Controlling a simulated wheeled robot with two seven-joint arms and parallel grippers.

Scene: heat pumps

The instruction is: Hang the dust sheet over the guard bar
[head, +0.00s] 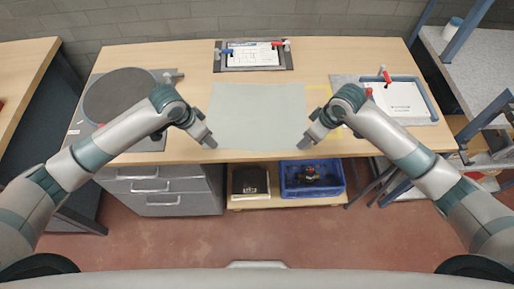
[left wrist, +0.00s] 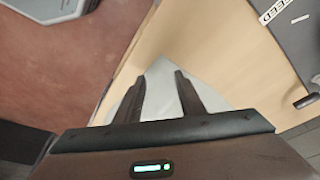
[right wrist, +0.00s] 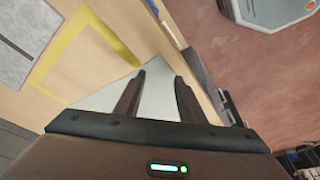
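The dust sheet (head: 257,115) is a flat, pale grey-green cloth on the middle of the wooden table in the head view. My left gripper (head: 209,143) is at its near left corner, and my right gripper (head: 305,144) is at its near right corner. Both wrist views show the sheet between and beyond parted fingers, at the left gripper (left wrist: 162,88) and the right gripper (right wrist: 158,88). Whether the fingertips touch the cloth is unclear. A blue bar (head: 429,98) frames a board at the table's right; I cannot tell whether it is the guard bar.
A dark round disc (head: 120,95) on a grey plate lies at the left. A clipboard-like board (head: 252,56) is at the back. Yellow tape (head: 318,101) marks the table right of the sheet. Below are grey drawers (head: 160,187) and a blue crate (head: 312,190).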

